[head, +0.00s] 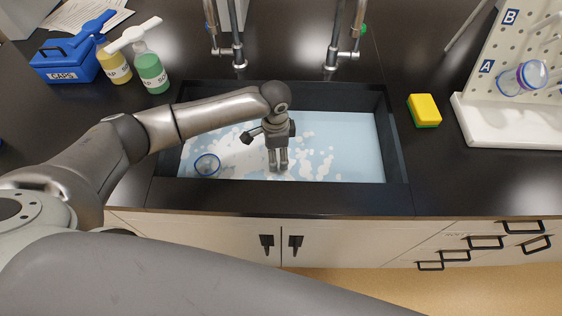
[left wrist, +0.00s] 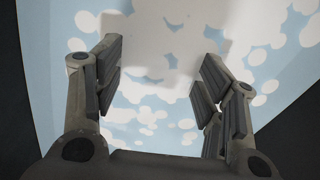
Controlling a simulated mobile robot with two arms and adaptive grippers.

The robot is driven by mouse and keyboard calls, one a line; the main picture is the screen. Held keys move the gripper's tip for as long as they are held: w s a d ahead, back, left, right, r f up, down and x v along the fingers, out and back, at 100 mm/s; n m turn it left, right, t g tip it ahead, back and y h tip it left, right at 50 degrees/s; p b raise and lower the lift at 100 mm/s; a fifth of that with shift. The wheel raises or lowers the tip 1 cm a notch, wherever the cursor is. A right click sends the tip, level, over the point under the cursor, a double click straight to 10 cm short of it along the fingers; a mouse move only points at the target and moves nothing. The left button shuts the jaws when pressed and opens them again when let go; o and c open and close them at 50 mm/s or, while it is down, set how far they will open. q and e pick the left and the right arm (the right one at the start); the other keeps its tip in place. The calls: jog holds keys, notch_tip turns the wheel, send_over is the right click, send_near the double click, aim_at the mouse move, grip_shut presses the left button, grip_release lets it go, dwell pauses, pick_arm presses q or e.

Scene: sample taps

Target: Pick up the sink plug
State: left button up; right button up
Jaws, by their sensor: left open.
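I cannot make out the sink plug in either view; foam and water hide the sink bottom. My left gripper (head: 278,168) points down into the sink (head: 395,140), at or just above the foamy water (head: 340,150). In the left wrist view its two fingers (left wrist: 155,90) are spread apart, with only pale blue water and white foam (left wrist: 170,45) between them. My right gripper does not show.
A clear blue-rimmed glass vessel (head: 207,165) sits in the water left of my gripper. Two taps (head: 240,60) (head: 331,65) rise behind the sink. A yellow-green sponge (head: 425,108), soap bottles (head: 150,70), a blue caps box (head: 65,62) and a white pegboard (head: 520,60) stand around.

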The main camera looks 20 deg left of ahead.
pick_arm(q)
jog(key=shift+a+f, duration=0.15)
jog(key=shift+f, duration=2.05)
jog(key=shift+c, duration=0.4)
jog(key=c, duration=1)
jog(key=shift+r, duration=0.1)
